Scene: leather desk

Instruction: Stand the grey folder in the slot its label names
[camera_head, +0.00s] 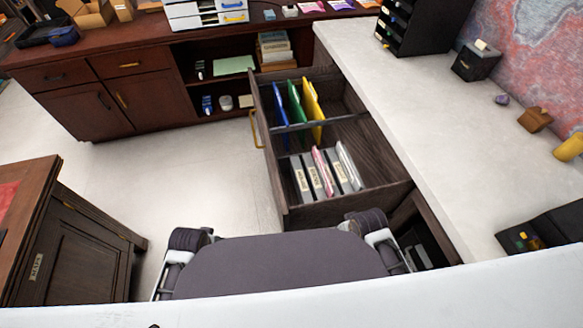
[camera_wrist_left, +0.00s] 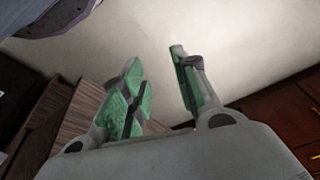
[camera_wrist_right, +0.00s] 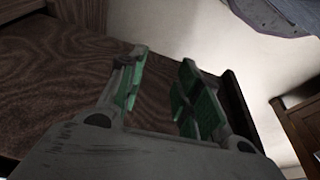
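An open drawer (camera_head: 282,205) holds upright folders in two compartments. Its near compartment holds several grey labelled pieces (camera_head: 301,180), a pink folder (camera_head: 323,172) and a pale grey or white folder (camera_head: 350,166) at the right. I cannot tell for sure which of these is the task's grey folder, and the label writing is too small to read. The far compartment holds a blue folder (camera_head: 280,104), a green folder (camera_head: 297,103) and a yellow folder (camera_head: 314,108). My left gripper (camera_wrist_left: 158,88) and right gripper (camera_wrist_right: 160,88) are open and empty; neither shows in the head view.
A pale desktop (camera_head: 430,120) runs along the right, with a black sorter (camera_head: 412,25) on it. A dark cabinet (camera_head: 110,85) stands at the back, and another (camera_head: 75,245) at the left. The floor (camera_head: 190,165) left of the drawer is clear.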

